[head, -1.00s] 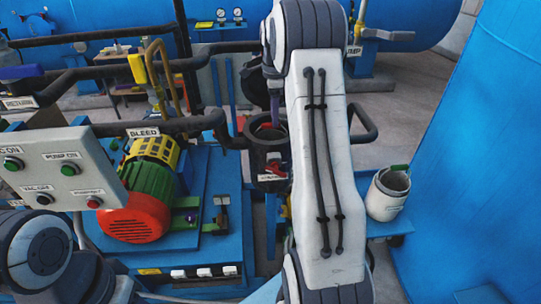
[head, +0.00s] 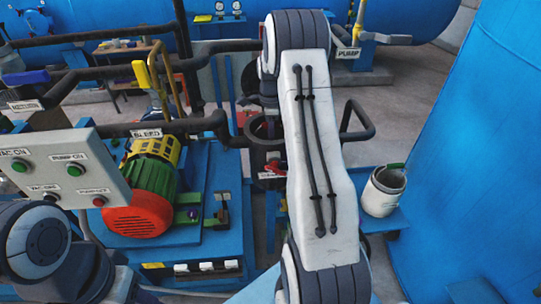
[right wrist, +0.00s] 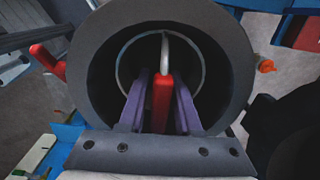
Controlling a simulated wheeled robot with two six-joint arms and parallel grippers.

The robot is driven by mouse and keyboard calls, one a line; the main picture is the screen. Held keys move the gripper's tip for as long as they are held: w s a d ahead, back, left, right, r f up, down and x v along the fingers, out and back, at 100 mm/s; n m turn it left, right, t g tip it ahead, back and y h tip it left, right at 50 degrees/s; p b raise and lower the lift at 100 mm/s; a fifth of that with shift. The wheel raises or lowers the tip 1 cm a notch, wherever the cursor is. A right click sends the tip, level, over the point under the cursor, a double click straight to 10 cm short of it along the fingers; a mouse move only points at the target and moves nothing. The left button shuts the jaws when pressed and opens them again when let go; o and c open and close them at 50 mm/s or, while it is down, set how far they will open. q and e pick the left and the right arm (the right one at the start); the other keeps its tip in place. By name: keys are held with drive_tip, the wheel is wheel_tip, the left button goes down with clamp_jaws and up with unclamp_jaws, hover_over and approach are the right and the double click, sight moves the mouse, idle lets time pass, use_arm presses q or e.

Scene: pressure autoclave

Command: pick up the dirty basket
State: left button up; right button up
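My right gripper (right wrist: 161,95) has two purple fingers reaching into a dark, round-mouthed vessel in the right wrist view. They stand on either side of a red handle (right wrist: 162,100), with narrow gaps showing, so the gripper looks open around it. A pale ring (right wrist: 165,50) rises behind the handle; it may belong to the basket, whose body is hidden. In the head view the dark vessel (head: 262,155) is partly behind my right arm, which hides the gripper. My left arm shows at the lower left; its gripper is out of view.
A white bucket (head: 382,192) with a green handle stands on a blue shelf (head: 385,218) right of my right arm. A control panel (head: 62,168), a green and red motor (head: 145,200) and black pipes (head: 160,128) crowd the left. A big blue tank (head: 460,150) fills the right.

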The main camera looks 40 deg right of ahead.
clamp_jaws()
drive_tip(key=shift+r, duration=0.1)
idle(1.1)
